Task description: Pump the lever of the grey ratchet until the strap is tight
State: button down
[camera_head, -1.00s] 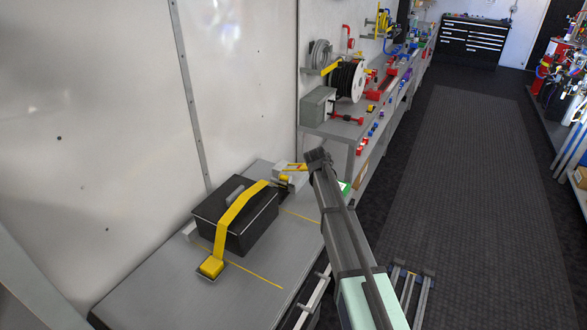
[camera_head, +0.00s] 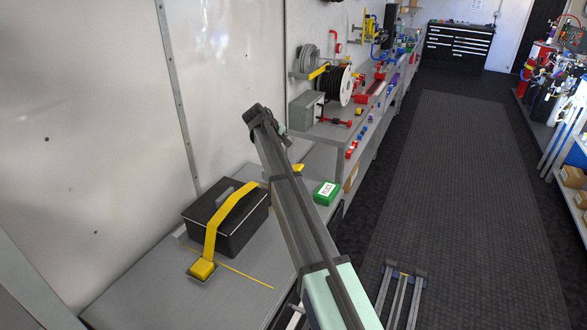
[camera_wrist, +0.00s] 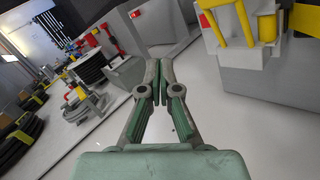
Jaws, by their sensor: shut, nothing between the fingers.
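A black case (camera_head: 240,228) stands on the grey bench with a yellow strap (camera_head: 212,230) over its top. The strap runs down to a yellow anchor block (camera_head: 202,269) in front. The grey ratchet is mostly hidden behind my arm in the head view; only a yellow part (camera_head: 298,168) shows. In the wrist view a grey body with yellow bars (camera_wrist: 240,25), which looks like the ratchet, is at the upper right, cut by the frame edge. My gripper (camera_wrist: 158,82) is shut and empty, to the left of it and apart. It also shows in the head view (camera_head: 256,114), raised above the bench.
A green box (camera_head: 326,193) with a white label is right of my arm. A grey box (camera_head: 306,108), a cable reel (camera_head: 340,85) and small red parts sit on the far bench. The white wall is close on the left.

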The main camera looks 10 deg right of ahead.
aim_at(296, 170)
jog(key=shift+s+d+f+b, duration=0.3)
jog(key=shift+d+f+b, duration=0.15)
jog(key=shift+f, duration=0.95)
jog(key=shift+s+d+f+b, duration=0.3)
jog(key=shift+d+f+b, duration=0.15)
jog(key=shift+f, duration=0.9)
jog(key=shift+s+d+f+b, duration=0.35)
jog(key=shift+f+b, duration=0.2)
jog(key=shift+f, duration=0.85)
jog(key=shift+f, duration=0.15)
jog(key=shift+d+f, duration=0.1)
jog(key=shift+f, duration=0.15)
jog(key=shift+s+d+f+b, duration=0.2)
jog(key=shift+f+b, duration=0.2)
jog(key=shift+f, duration=0.3)
jog(key=shift+s+d+f+b, duration=0.15)
jog(key=shift+d+f+b, duration=0.1)
jog(key=shift+f+b, duration=0.35)
jog(key=shift+s+d+f+b, duration=0.15)
jog(key=shift+d+f+b, duration=0.1)
jog(key=shift+f, duration=0.55)
dwell(1.3)
